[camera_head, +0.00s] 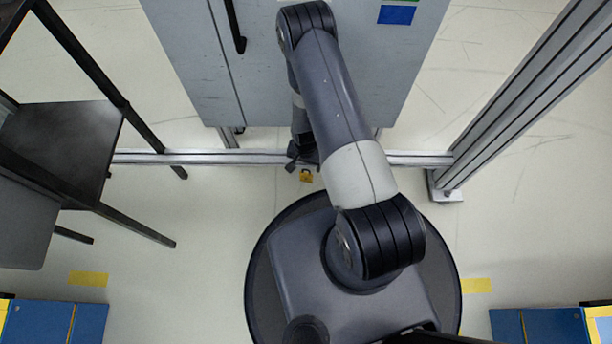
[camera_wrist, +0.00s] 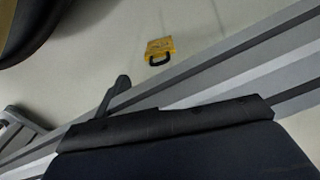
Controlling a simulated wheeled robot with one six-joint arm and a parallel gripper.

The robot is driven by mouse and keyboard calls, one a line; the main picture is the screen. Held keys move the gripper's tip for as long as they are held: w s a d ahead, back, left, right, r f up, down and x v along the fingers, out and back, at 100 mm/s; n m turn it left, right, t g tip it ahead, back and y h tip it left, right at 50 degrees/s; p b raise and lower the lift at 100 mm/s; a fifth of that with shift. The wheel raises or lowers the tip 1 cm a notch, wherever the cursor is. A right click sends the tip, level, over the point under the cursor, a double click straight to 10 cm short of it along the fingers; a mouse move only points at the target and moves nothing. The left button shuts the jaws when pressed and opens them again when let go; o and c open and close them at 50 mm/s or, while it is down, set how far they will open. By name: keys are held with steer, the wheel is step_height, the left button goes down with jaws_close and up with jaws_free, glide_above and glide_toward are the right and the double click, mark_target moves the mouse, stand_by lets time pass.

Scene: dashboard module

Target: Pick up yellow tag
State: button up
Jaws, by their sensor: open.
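The yellow tag (camera_head: 306,177) is small, with a dark loop on one side. In the head view it shows just below my gripper (camera_head: 303,162), near the metal rail. In the wrist view the yellow tag (camera_wrist: 160,45) shows at the upper middle with its black loop towards the rail, clear of the dark gripper parts in the lower half. My gripper is open, and nothing shows between its fingers. My arm hides part of the gripper in the head view, so its exact gap to the tag is unclear.
A metal rail (camera_head: 220,157) crosses behind the tag and also shows in the wrist view (camera_wrist: 225,75). A grey panel (camera_head: 190,60) stands beyond it. A thick post (camera_head: 530,95) is at right, a dark-framed stand (camera_head: 65,150) at left. Floor between is mostly clear.

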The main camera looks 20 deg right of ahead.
steer(key=b, duration=0.5)
glide_above(306, 182)
steer(key=f, duration=0.9)
steer(key=shift+w+d+f, duration=0.1)
steer(key=shift+w+f, duration=0.1)
steer(key=shift+f, duration=0.1)
steer(key=shift+p, duration=0.3)
steer(key=c, duration=1.1)
step_height(306, 182, up, 10)
steer(key=p, duration=0.4)
steer(key=shift+r, duration=0.1)
